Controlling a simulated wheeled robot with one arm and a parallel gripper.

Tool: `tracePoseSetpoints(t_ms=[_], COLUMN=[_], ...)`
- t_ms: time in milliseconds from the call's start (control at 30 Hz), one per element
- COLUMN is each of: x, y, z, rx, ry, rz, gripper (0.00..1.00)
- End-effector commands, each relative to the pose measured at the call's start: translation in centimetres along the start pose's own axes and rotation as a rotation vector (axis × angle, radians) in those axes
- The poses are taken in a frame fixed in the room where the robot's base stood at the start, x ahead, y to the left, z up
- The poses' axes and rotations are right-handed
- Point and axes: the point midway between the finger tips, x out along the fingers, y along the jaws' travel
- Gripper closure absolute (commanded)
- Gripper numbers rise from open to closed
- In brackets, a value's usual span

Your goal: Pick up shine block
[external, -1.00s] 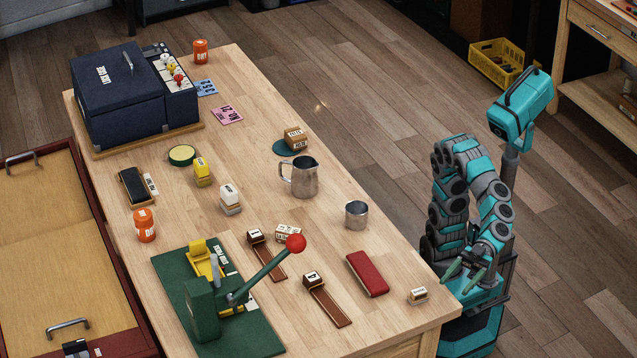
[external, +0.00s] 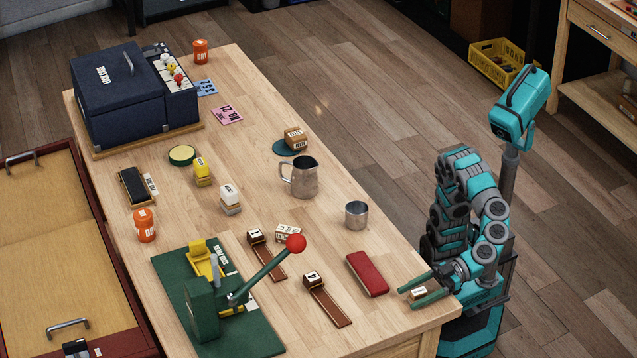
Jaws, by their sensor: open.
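A small wooden block with a white label (external: 418,294) lies near the right front corner of the table; its lettering is too small to read, so I cannot confirm that it is the shine block. My gripper (external: 408,298) is open, with its two green fingers reaching in from the right. One finger lies on the far side of the block and one on the near side. Whether either finger touches the block cannot be told from this view.
A red oblong case (external: 367,273) lies just left of the gripper. A brown strip with a block (external: 328,301), a metal cup (external: 356,215) and a green press with a red-knobbed lever (external: 204,305) stand farther off. The table's right edge (external: 405,255) is close.

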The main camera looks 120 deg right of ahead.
Motion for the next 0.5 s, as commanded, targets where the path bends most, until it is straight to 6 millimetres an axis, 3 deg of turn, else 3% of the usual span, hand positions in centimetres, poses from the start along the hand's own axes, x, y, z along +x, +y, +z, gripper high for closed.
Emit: tracePoseSetpoints(t_ms=[133,400,500], x=[1.47,1.63,1.62], y=[0.03,-0.04,-0.04], z=[0.02,-0.07,-0.07], rx=[0.000,0.000,0.000], ry=[0.000,0.001,0.001], rz=[0.001,-0.002,-0.002], gripper=[0.32,0.32,0.43])
